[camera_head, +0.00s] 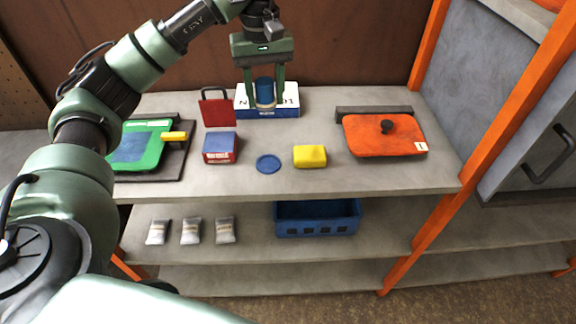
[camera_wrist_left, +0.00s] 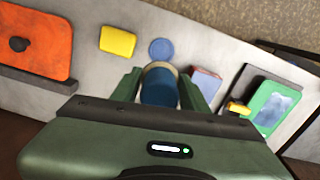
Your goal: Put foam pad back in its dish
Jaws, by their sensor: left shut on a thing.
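My left gripper (camera_head: 265,98) is shut on a blue cylinder (camera_head: 264,90), which stands upright between its fingers. The cylinder has a pale rim at its lower end, and it also shows in the left wrist view (camera_wrist_left: 160,86). It is at a white and blue box (camera_head: 290,104) at the back of the bench; I cannot tell whether it touches it. A yellow block (camera_head: 310,156) that looks like foam lies on the bench. A flat round blue dish (camera_head: 268,164) lies just left of it, apart from it. My right gripper is not in view.
A red and blue box (camera_head: 221,148) and a red upright panel (camera_head: 216,108) stand left of the dish. A green tray (camera_head: 137,148) is further left. An orange plate with a knob (camera_head: 385,136) is at right. A blue crate (camera_head: 318,218) and several pouches sit below.

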